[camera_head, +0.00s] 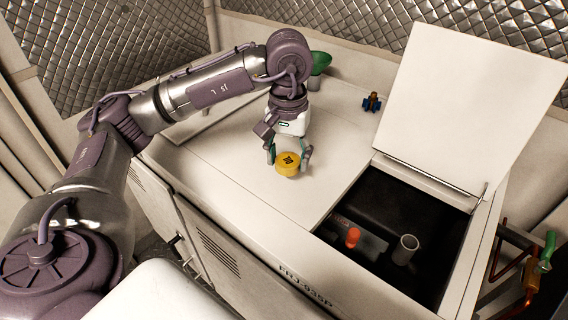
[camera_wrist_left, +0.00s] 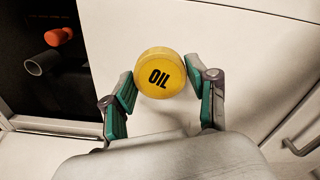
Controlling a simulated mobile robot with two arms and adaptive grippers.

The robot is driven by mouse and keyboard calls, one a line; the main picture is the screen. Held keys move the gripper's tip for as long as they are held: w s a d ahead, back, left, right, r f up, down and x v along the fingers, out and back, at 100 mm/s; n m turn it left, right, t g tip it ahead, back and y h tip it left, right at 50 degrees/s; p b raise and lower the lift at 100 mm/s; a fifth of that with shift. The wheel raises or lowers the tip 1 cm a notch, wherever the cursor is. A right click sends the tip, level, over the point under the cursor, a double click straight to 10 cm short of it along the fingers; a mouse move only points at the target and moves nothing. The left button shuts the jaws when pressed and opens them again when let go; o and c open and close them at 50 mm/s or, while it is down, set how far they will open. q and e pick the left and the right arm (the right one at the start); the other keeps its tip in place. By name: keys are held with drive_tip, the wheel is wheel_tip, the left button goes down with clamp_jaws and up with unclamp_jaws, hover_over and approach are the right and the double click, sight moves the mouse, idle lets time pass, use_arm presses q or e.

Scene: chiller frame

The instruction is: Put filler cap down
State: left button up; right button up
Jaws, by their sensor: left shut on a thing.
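The filler cap is a round yellow cap (camera_head: 288,164) marked with black print. In the left wrist view the cap (camera_wrist_left: 160,73) reads OIL, its face turned to the camera. My left gripper (camera_head: 289,154) is shut on the cap, with its teal-padded fingers on either side. It holds the cap at or just above the white cabinet top (camera_head: 240,155), left of the open hatch. I cannot tell whether the cap touches the surface. The left gripper also shows in the left wrist view (camera_wrist_left: 165,88). My right gripper is not in view.
The raised white lid (camera_head: 455,105) stands behind the dark open hatch (camera_head: 410,205). Inside are a grey open pipe (camera_head: 405,250) and an orange cap (camera_head: 353,237). The top around the cap is clear.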

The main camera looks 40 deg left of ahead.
sight(285, 181)
use_arm(q)
drive_tip(key=shift+a+f, duration=0.2)
drive_tip(key=shift+a, duration=0.1)
drive_tip(key=shift+f, duration=0.25)
wheel_tip(285, 181, down, 3)
drive_tip(key=shift+f+p, duration=0.1)
drive_tip(key=shift+p, duration=0.8)
drive_tip(key=shift+f, duration=0.2)
drive_tip(key=shift+f+b, duration=0.2)
drive_tip(key=shift+b, duration=0.15)
drive_tip(key=o, duration=1)
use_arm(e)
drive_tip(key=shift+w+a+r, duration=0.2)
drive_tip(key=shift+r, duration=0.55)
use_arm(q)
drive_tip(key=shift+r, duration=0.15)
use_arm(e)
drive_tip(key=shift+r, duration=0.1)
